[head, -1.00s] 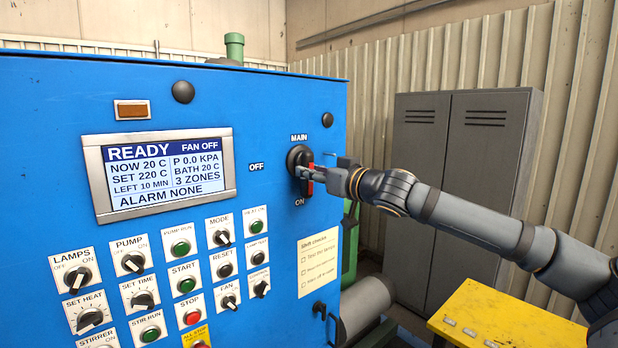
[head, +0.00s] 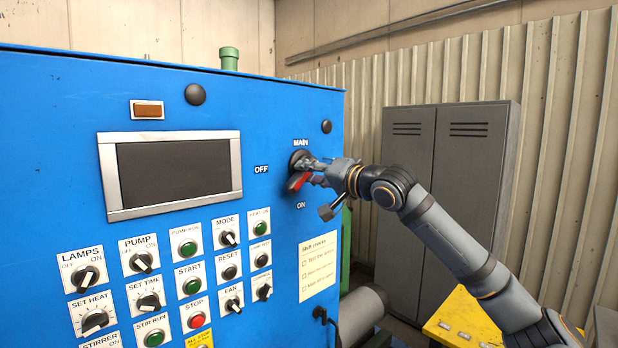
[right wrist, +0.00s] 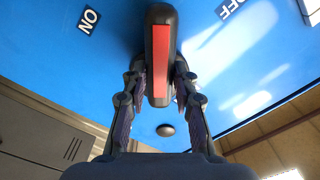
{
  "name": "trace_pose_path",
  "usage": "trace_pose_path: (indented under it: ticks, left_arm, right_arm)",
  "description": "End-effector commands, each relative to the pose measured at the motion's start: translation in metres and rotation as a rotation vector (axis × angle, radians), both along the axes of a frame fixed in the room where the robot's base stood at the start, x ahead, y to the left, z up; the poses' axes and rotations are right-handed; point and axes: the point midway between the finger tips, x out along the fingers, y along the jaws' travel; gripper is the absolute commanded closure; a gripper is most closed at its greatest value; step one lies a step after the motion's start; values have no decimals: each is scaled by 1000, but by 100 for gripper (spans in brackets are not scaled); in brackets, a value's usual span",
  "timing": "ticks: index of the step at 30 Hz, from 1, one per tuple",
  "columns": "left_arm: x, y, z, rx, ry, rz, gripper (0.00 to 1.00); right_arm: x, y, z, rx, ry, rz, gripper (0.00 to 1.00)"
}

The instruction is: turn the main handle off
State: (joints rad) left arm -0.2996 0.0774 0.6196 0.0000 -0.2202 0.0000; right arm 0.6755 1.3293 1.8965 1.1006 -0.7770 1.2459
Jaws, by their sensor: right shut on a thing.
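The main handle (head: 298,182) is a black rotary switch with a red stripe on its grip, on the blue panel between the MAIN label above and the ON label below. Its red grip is tilted toward the lower left, between ON and the OFF label at left. My right gripper (head: 312,171) is shut on it from the right. In the right wrist view, the handle (right wrist: 160,50) lies between the two fingers of my right gripper (right wrist: 160,90), which touch its sides. My left gripper is not in view.
The panel's screen (head: 174,171) is dark. Below it are several knobs and buttons, and a paper checklist (head: 319,266) is at right. A grey locker (head: 445,200) and a yellow surface (head: 464,316) stand to the right, behind my arm.

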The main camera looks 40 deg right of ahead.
Motion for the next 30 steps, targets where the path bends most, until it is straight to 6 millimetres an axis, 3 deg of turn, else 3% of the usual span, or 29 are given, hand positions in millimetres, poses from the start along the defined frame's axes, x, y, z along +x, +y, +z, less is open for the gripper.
trace_pose_path:
  ticks: [18, 30]
  left_arm:
    - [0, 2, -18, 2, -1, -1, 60]
    - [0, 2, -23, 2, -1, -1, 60]
  right_arm:
    - [0, -1, 10, 531, 36, 0, 100]
    - [0, -2, 13, 689, 50, -2, 100]
